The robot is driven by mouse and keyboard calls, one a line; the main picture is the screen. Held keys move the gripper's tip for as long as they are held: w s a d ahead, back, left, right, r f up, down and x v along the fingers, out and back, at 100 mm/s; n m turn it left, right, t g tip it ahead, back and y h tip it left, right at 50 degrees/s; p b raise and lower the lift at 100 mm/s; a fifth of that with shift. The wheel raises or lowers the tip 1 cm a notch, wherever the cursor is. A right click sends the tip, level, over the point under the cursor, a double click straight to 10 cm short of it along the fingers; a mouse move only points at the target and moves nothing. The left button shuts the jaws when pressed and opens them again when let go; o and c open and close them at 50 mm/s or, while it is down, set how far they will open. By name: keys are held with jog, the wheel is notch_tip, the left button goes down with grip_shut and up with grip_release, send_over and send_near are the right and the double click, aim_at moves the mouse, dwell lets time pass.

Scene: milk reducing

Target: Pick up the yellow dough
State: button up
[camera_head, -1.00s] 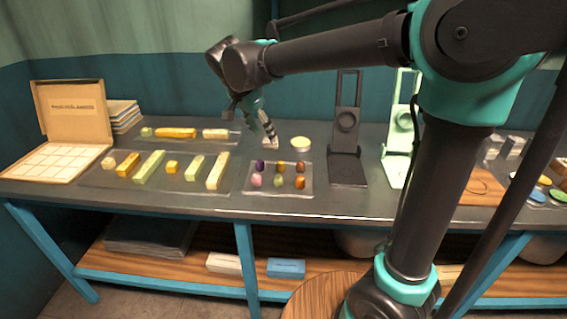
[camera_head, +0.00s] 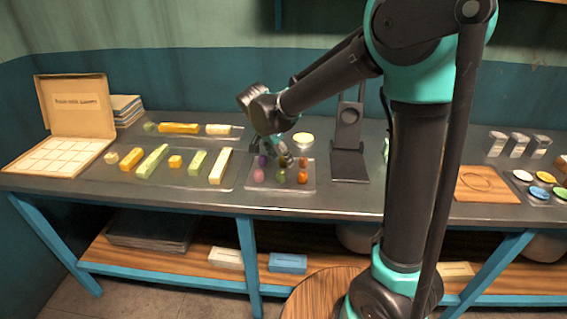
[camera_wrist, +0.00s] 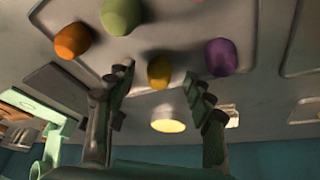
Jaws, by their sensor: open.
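The yellow dough (camera_wrist: 160,72) is a small mustard-yellow lump. In the wrist view it lies between the two spread fingers of my gripper (camera_wrist: 158,84), nearer their tips, with a gap on both sides. I cannot tell how high the fingers are above it. In the head view my gripper (camera_head: 276,156) points down over the back row of the dough tray (camera_head: 290,188) and hides the yellow dough. My gripper is open and empty. A purple dough (camera_wrist: 220,57) is just beyond the right finger. An orange dough (camera_wrist: 72,40) and a green dough (camera_wrist: 120,15) are to the left.
A pink dough (camera_head: 259,175) sits in the tray's front row. A round pale yellow dish (camera_head: 303,139) stands behind the tray. A black stand (camera_head: 347,150) is to the right. A tray of long bars (camera_head: 140,182) lies to the left, near an open box (camera_head: 52,157).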

jog(key=shift+x, duration=0.8)
jog(key=shift+c, duration=0.2)
jog(key=c, duration=1)
jog(key=shift+r, duration=0.15)
